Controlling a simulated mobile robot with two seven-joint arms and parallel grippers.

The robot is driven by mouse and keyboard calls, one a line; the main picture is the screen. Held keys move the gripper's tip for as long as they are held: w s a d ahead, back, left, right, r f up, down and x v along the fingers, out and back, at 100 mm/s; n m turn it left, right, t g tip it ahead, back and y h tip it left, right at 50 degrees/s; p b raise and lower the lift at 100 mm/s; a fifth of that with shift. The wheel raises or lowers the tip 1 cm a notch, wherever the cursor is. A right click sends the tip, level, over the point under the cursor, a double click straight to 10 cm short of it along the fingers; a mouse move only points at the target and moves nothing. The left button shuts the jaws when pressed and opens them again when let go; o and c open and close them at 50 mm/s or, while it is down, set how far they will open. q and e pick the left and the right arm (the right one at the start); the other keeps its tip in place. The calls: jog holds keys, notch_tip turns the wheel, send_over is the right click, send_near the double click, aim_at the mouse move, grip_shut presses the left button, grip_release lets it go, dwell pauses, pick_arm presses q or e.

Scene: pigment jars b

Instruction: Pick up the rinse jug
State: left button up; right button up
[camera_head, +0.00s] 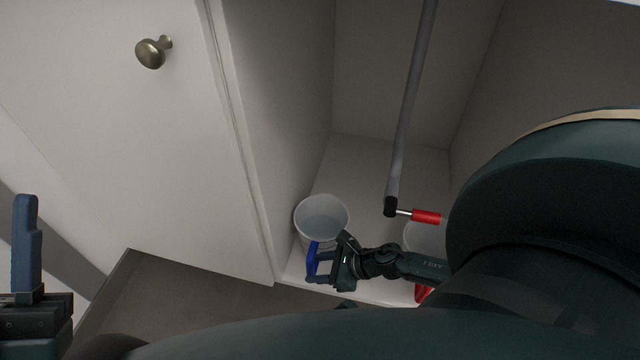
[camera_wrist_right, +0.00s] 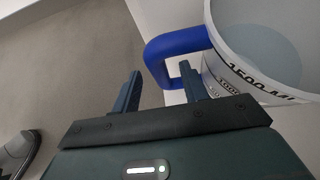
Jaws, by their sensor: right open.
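A white jug with a blue handle (camera_head: 321,219) stands on the cabinet floor, at the left of the opening. Its blue handle faces my right gripper (camera_head: 329,262). The jug also shows in the right wrist view (camera_wrist_right: 262,50), with dark volume print on its side. There, my right gripper (camera_wrist_right: 160,72) is open, with the blue handle (camera_wrist_right: 178,43) at its fingertips. One finger appears in line with the handle's loop, the other outside it; contact is unclear. My left gripper (camera_head: 25,245) shows partly at the left edge, away from the jug; its opening is unclear.
A second pale jug (camera_head: 420,236) with a red handle (camera_head: 423,293) is partly hidden behind my right arm. A grey pipe (camera_head: 410,110) with a red-gripped lever (camera_head: 426,216) comes down between the jugs. The cabinet door (camera_head: 150,150) and side wall (camera_head: 275,110) are close on the left.

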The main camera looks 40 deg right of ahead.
jog(key=shift+w+a+f, duration=0.3)
jog(key=shift+w+f, duration=0.05)
grip_shut()
dwell(1.1)
jog(key=shift+w+r, duration=0.1)
jog(key=shift+r, duration=0.05)
